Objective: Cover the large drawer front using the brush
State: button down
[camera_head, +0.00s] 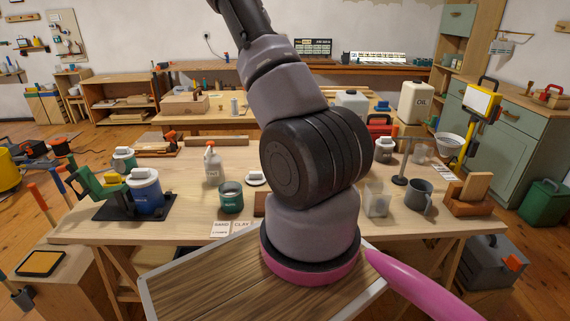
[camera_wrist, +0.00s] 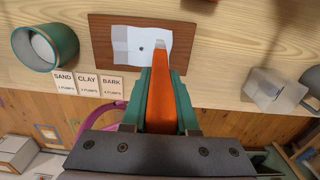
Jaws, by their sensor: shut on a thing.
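In the wrist view my gripper (camera_wrist: 160,75) has its teal fingers shut on an orange, tapered tool, taken to be the brush (camera_wrist: 162,100). Its small pale tip overlaps the lower right of a white patch (camera_wrist: 132,38); I cannot tell whether it touches. The patch has a dark dot in its middle and lies on a dark brown wooden panel (camera_wrist: 102,42), likely the drawer front. I cannot tell if the patch is paint or a sheet. In the head view my arm hides the gripper and most of the panel (camera_head: 259,204).
Cards marked SAND, CLAY and BARK (camera_wrist: 88,84) lie beside a teal can (camera_wrist: 72,42). A clear container (camera_wrist: 272,92) stands right of the panel. On the workbench (camera_head: 185,210) are a spray bottle (camera_head: 212,168), a blue tub (camera_head: 146,192) and a grey mug (camera_head: 419,197).

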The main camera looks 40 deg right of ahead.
jog(key=w+a, duration=0.5)
jog(key=a, duration=0.3)
jog(key=shift+w+a, duration=0.4)
dwell(0.5)
jog(key=shift+f, duration=0.1)
jog(key=shift+r, duration=2.5)
